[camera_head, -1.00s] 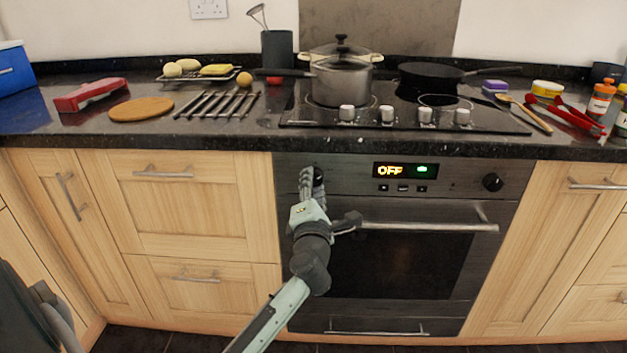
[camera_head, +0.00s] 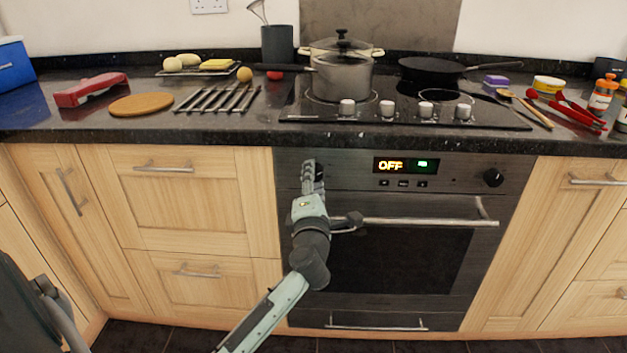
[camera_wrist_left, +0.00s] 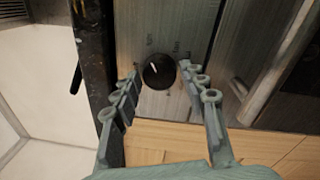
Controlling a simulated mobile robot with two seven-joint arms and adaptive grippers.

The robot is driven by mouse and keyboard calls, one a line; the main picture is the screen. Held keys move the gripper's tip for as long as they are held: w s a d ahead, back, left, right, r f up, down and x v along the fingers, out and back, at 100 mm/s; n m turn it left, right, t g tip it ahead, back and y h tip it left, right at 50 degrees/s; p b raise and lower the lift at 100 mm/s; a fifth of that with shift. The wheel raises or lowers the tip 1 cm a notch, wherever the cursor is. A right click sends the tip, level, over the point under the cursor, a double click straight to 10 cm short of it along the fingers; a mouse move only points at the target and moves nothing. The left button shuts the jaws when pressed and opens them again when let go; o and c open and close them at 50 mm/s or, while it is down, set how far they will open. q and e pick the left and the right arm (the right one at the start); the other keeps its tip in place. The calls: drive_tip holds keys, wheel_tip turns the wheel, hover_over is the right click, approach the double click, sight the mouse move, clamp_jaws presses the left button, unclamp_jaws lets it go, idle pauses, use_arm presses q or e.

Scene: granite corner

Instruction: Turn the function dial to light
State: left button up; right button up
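The function dial (camera_wrist_left: 159,71) is a round black knob with a white pointer mark, at the left end of the oven's control panel. In the left wrist view it sits between the fingertips of my left gripper (camera_wrist_left: 160,74), which are apart with a gap on each side of the knob. In the head view my left gripper (camera_head: 313,168) is at the panel's left end and mostly covers this dial. The oven display (camera_head: 405,166) reads OFF in orange, with small green text beside it. The labels around the dial are too blurred to read. My right gripper is not in view.
A second black knob (camera_head: 493,178) is at the panel's right end. The oven door handle (camera_head: 420,222) sticks out below the panel, close to my left wrist. The dark countertop edge (camera_head: 200,137) overhangs above. A pot (camera_head: 342,75) stands on the hob.

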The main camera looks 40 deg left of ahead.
use_arm(q)
drive_tip(key=shift+o, duration=0.7)
drive_tip(key=shift+s+d, duration=0.1)
drive_tip(key=shift+s, duration=0.1)
drive_tip(key=v, duration=1.1)
drive_tip(key=shift+s+d, duration=0.2)
drive_tip(key=shift+s, duration=0.05)
